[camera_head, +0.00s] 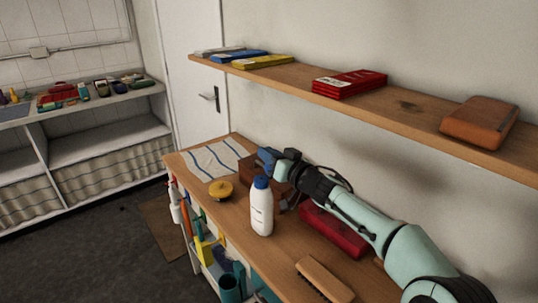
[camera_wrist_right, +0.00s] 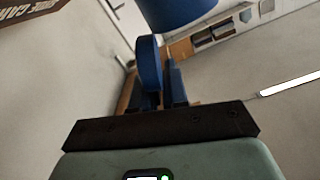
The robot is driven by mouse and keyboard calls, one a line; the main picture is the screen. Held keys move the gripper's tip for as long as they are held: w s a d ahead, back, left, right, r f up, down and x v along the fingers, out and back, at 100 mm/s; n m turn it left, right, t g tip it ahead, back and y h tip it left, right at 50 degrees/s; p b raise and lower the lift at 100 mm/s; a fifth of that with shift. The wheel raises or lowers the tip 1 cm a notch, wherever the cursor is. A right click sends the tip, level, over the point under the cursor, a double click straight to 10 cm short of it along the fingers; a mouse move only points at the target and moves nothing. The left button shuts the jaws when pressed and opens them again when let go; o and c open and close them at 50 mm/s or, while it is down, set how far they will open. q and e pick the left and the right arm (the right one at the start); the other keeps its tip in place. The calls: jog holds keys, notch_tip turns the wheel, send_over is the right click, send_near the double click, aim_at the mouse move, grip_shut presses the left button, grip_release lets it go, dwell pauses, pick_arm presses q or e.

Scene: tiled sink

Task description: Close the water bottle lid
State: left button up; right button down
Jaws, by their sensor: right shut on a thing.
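The white water bottle (camera_head: 262,212) stands upright on the wooden counter, with a blue top (camera_head: 261,183). My right gripper (camera_head: 271,157) is just behind and above this top, apart from it as far as I can tell. It is shut on a blue piece. In the right wrist view the blue fingers (camera_wrist_right: 164,78) are close together, and a blue rounded piece (camera_wrist_right: 178,12) shows past them, cut off by the frame's upper edge. I cannot tell whether it is the lid. My left gripper is not in view.
A yellow round thing (camera_head: 220,190) and a striped cloth (camera_head: 211,160) lie left of the bottle. A red box (camera_head: 334,231) lies under my right arm. A brush (camera_head: 323,280) lies near the front edge. A wall shelf (camera_head: 405,112) runs above.

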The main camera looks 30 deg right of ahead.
jog(key=shift+a+r+n, duration=0.1)
jog(key=shift+a+n, duration=0.1)
jog(key=shift+n, duration=0.2)
jog(key=shift+a+r+n+p, duration=0.15)
jog(key=shift+a+n+p, duration=0.25)
jog(key=shift+n, duration=0.7)
jog(key=shift+s+a+n+b, duration=0.15)
jog(key=shift+a+n, duration=0.15)
jog(key=shift+n, duration=0.35)
jog(key=shift+w+a+n+b, duration=0.1)
jog(key=shift+a+n, duration=0.25)
jog(key=shift+n, duration=0.35)
jog(key=shift+s+a+n+b, duration=0.15)
jog(key=shift+a+n, duration=0.15)
jog(key=shift+n, duration=0.35)
jog(key=c, duration=1.3)
grip_release()
jog(key=s, duration=0.9)
jog(key=s+d, duration=0.1)
jog(key=s, duration=0.3)
jog(key=shift+s+p, duration=0.15)
jog(key=shift+p, duration=0.2)
